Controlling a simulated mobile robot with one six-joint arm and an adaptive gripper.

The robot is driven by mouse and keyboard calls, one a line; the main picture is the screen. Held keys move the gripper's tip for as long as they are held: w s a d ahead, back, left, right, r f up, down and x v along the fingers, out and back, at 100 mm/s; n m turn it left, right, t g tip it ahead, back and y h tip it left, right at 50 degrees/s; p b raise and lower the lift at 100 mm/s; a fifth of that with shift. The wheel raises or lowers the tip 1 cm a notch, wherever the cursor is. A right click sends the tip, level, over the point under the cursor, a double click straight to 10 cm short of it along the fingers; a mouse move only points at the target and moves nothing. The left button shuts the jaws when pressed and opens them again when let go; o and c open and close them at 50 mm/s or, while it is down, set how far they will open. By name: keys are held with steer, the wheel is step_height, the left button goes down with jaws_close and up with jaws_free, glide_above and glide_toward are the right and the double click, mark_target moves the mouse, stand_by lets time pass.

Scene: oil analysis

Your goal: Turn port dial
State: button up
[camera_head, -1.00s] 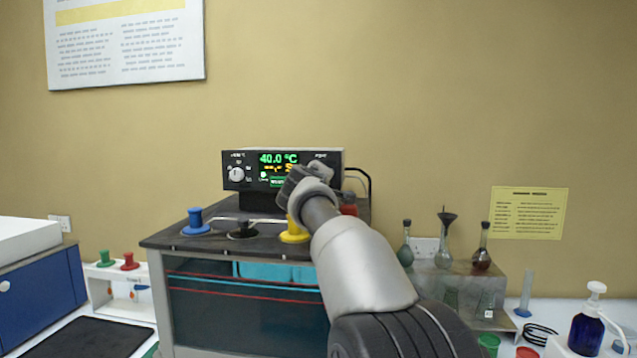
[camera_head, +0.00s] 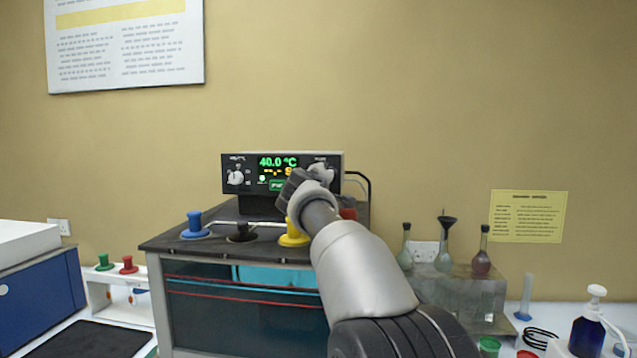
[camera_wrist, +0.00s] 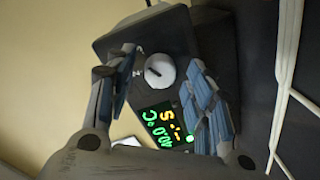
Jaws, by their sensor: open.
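The port dial, a round pale knob (camera_wrist: 160,71), shows in the wrist view on the dark control box (camera_wrist: 115,42), beside the lit display (camera_wrist: 165,125). My gripper (camera_wrist: 165,78) is open, with one finger on each side of the knob. I cannot tell whether either finger touches it. In the head view my gripper (camera_head: 304,190) is in front of the right part of the control box (camera_head: 250,206) and hides most of the right dial. The left dial (camera_head: 235,177) and the 40.0 °C display (camera_head: 277,163) stay visible.
Below the box, a blue plug (camera_head: 195,225), a black plug (camera_head: 241,233) and a yellow plug (camera_head: 293,235) stand on the bath's dark top. A dark cable (camera_head: 368,187) runs at the box's right. Flasks (camera_head: 443,250) stand on a rack farther right.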

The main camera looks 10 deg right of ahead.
steer(key=v, duration=1.2)
stand_by(0.3)
